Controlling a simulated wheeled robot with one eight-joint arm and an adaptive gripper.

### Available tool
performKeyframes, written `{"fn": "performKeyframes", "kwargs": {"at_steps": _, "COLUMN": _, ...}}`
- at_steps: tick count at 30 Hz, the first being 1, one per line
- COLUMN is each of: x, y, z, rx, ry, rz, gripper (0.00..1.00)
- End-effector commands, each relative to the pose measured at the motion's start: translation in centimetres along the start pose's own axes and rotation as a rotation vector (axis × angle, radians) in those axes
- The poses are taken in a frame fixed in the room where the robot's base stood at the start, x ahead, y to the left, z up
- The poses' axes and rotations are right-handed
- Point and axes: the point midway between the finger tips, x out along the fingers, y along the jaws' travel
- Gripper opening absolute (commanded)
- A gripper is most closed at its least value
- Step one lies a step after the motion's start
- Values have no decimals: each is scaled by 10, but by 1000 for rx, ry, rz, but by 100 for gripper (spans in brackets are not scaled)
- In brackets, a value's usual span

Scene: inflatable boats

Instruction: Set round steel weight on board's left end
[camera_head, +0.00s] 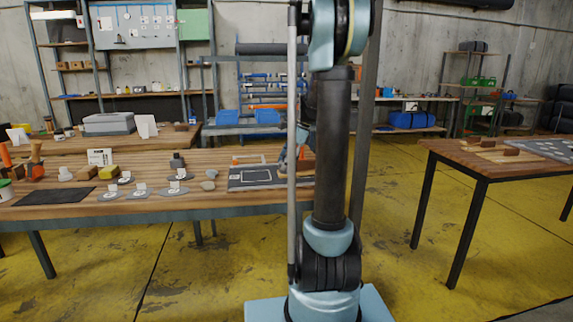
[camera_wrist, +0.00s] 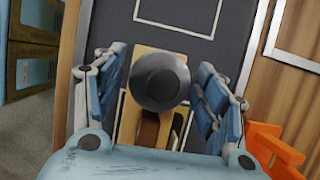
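A dark grey round steel weight (camera_wrist: 160,78) with a knob on top lies between the two blue fingers of my gripper (camera_wrist: 160,75) in the wrist view. The fingers stand close on both sides; whether they touch it is unclear. Behind and below it is a pale wooden board (camera_wrist: 142,60), with a brown piece (camera_wrist: 148,130) on it, partly hidden by the weight and my gripper. In the head view my gripper (camera_head: 284,165) is low at the right of the near table, partly hidden by my own arm. The weight cannot be made out there.
The board lies over a dark mat with white outlines (camera_head: 250,180). An orange object (camera_wrist: 268,145) is right of my gripper. Several labelled stones and weights (camera_head: 172,190) stand left on the table (camera_head: 225,198). A second table (camera_head: 480,168) is at the right, with yellow floor between.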

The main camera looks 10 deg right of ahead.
Motion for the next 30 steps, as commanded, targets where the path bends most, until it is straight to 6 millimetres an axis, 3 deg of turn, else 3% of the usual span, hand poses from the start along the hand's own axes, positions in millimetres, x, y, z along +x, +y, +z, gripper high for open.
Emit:
{"fn": "performKeyframes", "kwargs": {"at_steps": 10, "x": -1, "y": 0, "z": 0, "rx": 0, "ry": 0, "rz": 0, "gripper": 70}}
{"fn": "performKeyframes", "kwargs": {"at_steps": 14, "x": -11, "y": 0, "z": 0, "rx": 1, "ry": 0, "rz": -1, "gripper": 70}}
{"fn": "performKeyframes", "kwargs": {"at_steps": 30, "x": -104, "y": 0, "z": -1, "rx": 3, "ry": 0, "rz": -1, "gripper": 70}}
